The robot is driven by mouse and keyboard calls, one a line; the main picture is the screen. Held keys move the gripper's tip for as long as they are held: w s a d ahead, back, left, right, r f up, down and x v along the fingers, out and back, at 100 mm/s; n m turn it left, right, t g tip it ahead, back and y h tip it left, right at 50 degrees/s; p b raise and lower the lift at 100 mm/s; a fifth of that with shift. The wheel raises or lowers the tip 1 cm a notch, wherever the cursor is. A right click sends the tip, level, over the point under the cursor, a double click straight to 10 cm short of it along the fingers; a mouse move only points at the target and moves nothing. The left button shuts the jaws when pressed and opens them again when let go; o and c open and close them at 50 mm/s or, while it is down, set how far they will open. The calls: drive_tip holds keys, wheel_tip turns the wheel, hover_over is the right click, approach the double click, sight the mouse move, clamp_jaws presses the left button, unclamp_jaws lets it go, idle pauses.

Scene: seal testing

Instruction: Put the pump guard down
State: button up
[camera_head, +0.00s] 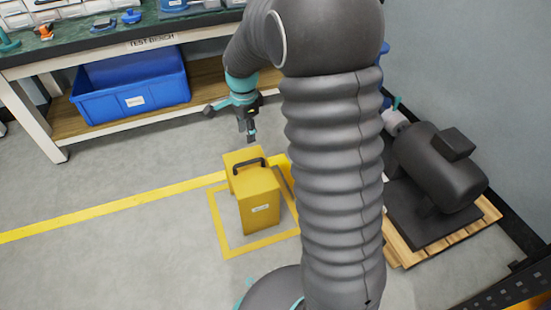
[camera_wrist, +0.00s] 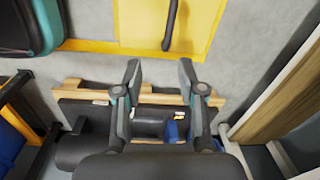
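The pump guard (camera_head: 259,200), a yellow box with a black handle (camera_head: 249,164) on top and a small white label, stands upright on the floor. Its base appears to lie within a yellow floor outline (camera_head: 222,229). My gripper (camera_head: 250,138) is above and behind the guard, apart from the handle. In the wrist view the fingers of my gripper (camera_wrist: 160,76) are spread with nothing between them. The guard's yellow top (camera_wrist: 205,28) and its handle (camera_wrist: 171,22) show there at the upper edge, beyond the fingertips.
A dark motor pump (camera_head: 432,165) stands on a wooden pallet (camera_head: 402,252) at the right. A test bench (camera_head: 150,43) with a blue bin (camera_head: 135,101) on its lower shelf is at the back left. A yellow floor line (camera_head: 110,208) crosses clear floor at the left.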

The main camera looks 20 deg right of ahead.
drive_tip(key=s+r+n+t, duration=0.1)
drive_tip(key=s+r+n, duration=0.3)
drive_tip(key=s, duration=0.5)
drive_tip(key=s+r+n+t, duration=0.2)
drive_tip(key=s+r+n, duration=0.3)
drive_tip(key=s, duration=0.4)
drive_tip(key=s+r+n+t, duration=0.2)
drive_tip(key=s+r+n, duration=0.3)
drive_tip(key=s, duration=0.4)
drive_tip(key=shift+s+d+n, duration=0.15)
drive_tip(key=shift+s+n, duration=0.25)
drive_tip(key=shift+n, duration=0.5)
